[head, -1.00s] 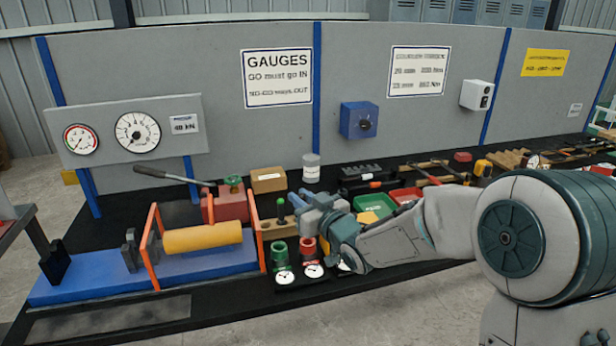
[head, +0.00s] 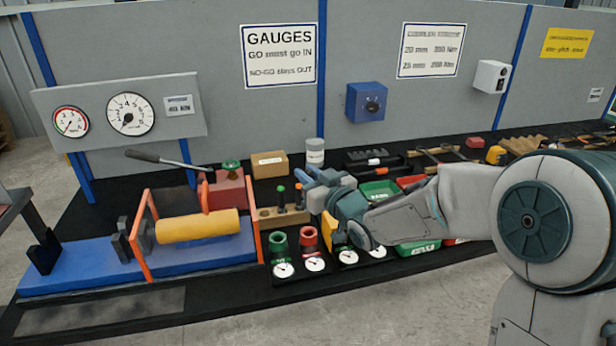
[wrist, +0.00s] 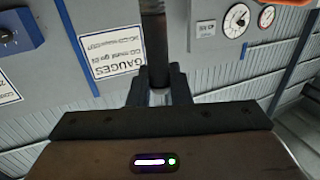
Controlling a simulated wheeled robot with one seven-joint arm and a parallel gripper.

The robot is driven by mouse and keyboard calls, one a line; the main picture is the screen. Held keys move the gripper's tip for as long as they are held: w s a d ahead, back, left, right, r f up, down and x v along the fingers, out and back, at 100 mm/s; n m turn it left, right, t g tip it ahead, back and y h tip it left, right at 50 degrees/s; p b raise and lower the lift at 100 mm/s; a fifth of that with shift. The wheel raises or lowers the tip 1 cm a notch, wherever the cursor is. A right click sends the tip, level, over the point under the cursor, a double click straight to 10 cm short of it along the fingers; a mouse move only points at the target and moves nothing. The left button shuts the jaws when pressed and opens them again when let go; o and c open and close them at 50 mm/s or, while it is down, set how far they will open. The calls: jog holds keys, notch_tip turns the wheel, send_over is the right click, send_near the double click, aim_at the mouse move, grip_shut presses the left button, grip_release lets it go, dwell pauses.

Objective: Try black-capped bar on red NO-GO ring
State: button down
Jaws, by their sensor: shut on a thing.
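My gripper (head: 308,179) is over the wooden block (head: 268,217), near its right end. In the wrist view, its fingers (wrist: 158,88) are shut on a dark ribbed bar (wrist: 153,38). The bar's cap is not clear there. In the head view a short dark-topped bar (head: 298,196) stands just left of the fingers; I cannot tell whether it is the held one. A green-capped bar (head: 281,197) stands in the block. The red NO-GO ring (head: 308,239) is in front of the block, right of the green ring (head: 279,243). Both are upright and look empty.
Round white dials (head: 284,270) sit in front of the rings. My arm hides part of the bench.

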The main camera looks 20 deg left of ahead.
jog(key=shift+w+f+b, duration=0.1)
jog(key=shift+f+b, duration=2.7)
jog(key=shift+f, duration=0.05)
jog(key=shift+b, duration=0.5)
jog(key=shift+f, duration=0.2)
jog(key=shift+f+b, duration=1.85)
jog(key=shift+b, duration=0.2)
jog(key=c, duration=1.3)
grip_release()
jog(key=shift+o, duration=0.2)
jog(key=shift+f, duration=0.1)
jog(key=shift+d, duration=0.15)
